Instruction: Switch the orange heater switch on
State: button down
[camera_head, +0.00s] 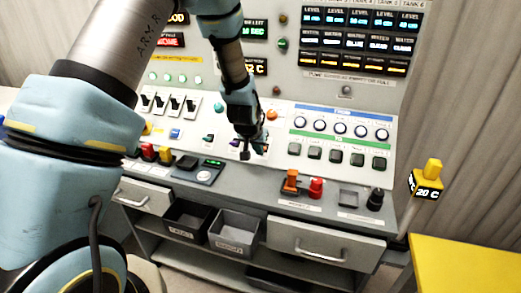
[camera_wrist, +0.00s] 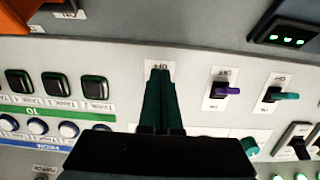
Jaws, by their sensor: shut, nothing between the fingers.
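I cannot make out an orange toggle switch clearly in either view. In the wrist view a row of toggles shows a purple switch (camera_wrist: 228,91) and a teal switch (camera_wrist: 284,96), each on a white plate with OFF and ON marks. My gripper (camera_wrist: 160,72) is shut and empty beside the purple switch. Its fingers lie over another white label plate (camera_wrist: 160,66) in that row, and whatever is on that plate is hidden. In the head view my gripper (camera_head: 246,152) is low at the sloped panel, in front of the switch row.
The console (camera_head: 225,182) has square buttons (camera_head: 337,157) and round knobs (camera_head: 342,126) right of my gripper. An orange block (camera_head: 290,182) and a red knob (camera_head: 316,188) stand on the front ledge. Black levers (camera_head: 176,103) are at left. A yellow table (camera_head: 465,268) is at lower right.

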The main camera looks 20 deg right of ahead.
jog(key=shift+w+d+r, duration=0.1)
jog(key=shift+w+d, duration=0.05)
jog(key=shift+w+d+r, duration=0.1)
jog(key=shift+w+d, duration=0.1)
jog(key=shift+w, duration=0.05)
jog(key=shift+w+d, duration=0.25)
jog(key=shift+w, duration=0.05)
jog(key=shift+s+r, duration=0.1)
jog(key=shift+r, duration=0.05)
jog(key=shift+s+a+r+p, duration=0.3)
jog(key=shift+s+a+r, duration=0.15)
jog(key=shift+s+a, duration=0.25)
jog(key=shift+s+a+r+p, duration=0.25)
jog(key=shift+s+a+r, duration=0.2)
jog(key=shift+s+a, duration=0.25)
jog(key=shift+r, duration=0.1)
notch_tip(320, 180, up, 7)
jog(key=s+a+p, duration=0.1)
jog(key=p, duration=0.3)
jog(key=shift+s+a, duration=0.15)
jog(key=shift+s, duration=0.1)
